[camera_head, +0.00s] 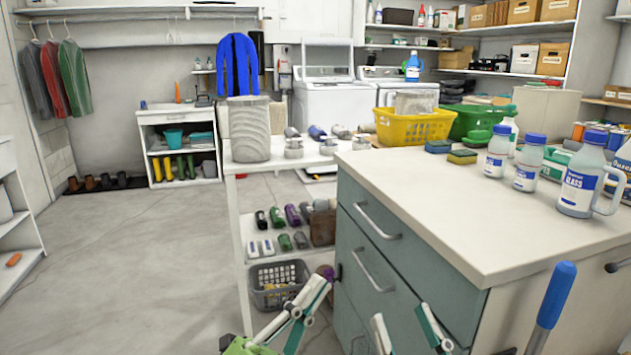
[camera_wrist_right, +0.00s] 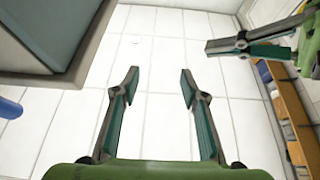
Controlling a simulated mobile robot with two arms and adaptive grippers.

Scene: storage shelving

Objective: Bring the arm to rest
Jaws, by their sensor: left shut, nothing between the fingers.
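My left gripper (camera_head: 320,284) is low in front of the white shelf unit, beside the teal cabinet. Its fingers are together with nothing seen between them. It also shows at the upper right of the right wrist view (camera_wrist_right: 212,47). My right gripper (camera_head: 401,314) is at the bottom of the head view, in front of the cabinet's drawers. In the wrist view its two fingers (camera_wrist_right: 160,74) stand wide apart, with only tiled floor behind them. The arms are mostly out of view.
The teal cabinet (camera_head: 385,268) with a pale top is close on the right and carries white bottles (camera_head: 497,152) and sponges. A blue handle (camera_head: 553,295) stands at its near side. A grey basket (camera_head: 278,284) sits low on the shelf unit. Open floor (camera_head: 130,270) lies to the left.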

